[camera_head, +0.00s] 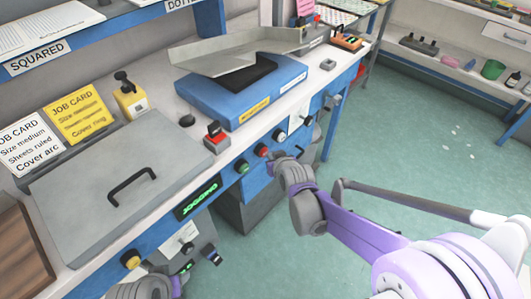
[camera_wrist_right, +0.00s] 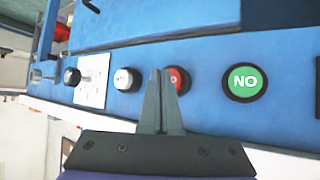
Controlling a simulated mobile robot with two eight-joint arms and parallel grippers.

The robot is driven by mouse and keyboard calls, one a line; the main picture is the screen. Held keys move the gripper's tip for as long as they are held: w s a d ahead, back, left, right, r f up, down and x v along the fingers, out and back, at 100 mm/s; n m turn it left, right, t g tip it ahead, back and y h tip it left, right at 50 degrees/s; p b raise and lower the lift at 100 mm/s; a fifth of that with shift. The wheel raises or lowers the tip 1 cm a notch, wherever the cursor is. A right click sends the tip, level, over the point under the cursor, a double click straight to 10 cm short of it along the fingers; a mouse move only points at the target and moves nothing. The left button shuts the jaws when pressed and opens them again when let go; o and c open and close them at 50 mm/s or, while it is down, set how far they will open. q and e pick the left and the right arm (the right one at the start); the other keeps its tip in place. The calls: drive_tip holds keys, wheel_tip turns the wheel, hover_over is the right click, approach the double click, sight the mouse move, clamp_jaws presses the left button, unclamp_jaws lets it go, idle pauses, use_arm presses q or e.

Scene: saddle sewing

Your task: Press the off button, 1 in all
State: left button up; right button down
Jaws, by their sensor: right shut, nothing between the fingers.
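The red button (camera_head: 262,150) sits on the blue front panel of the bench, between a green button (camera_head: 242,166) and a white button (camera_head: 280,137). In the right wrist view the red button (camera_wrist_right: 180,79) is partly covered by my right gripper (camera_wrist_right: 161,72). The green button (camera_wrist_right: 245,81) there carries white letters, seen upside down. My right gripper (camera_head: 273,156) is shut and empty, its tips close in front of the red button's edge; I cannot tell whether they touch. My left gripper (camera_head: 208,256) is low at the bottom, below the panel; its jaws are unclear.
A green-lit display (camera_head: 198,199) and a yellow knob (camera_head: 131,259) are on the same panel. A red-topped block (camera_head: 216,137) stands on the bench near its front edge. The white button (camera_wrist_right: 127,80) is close beside the red one. Open floor lies right.

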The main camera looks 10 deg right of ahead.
drive_tip(key=shift+w+a, duration=0.35)
drive_tip(key=shift+w, duration=0.1)
idle(0.4)
idle(0.3)
drive_tip(key=shift+s+d, duration=0.6)
drive_tip(key=shift+s, duration=0.2)
drive_tip(key=s+d, duration=0.1)
drive_tip(key=s, duration=0.1)
drive_tip(key=s+d, duration=0.2)
idle(0.3)
idle(0.7)
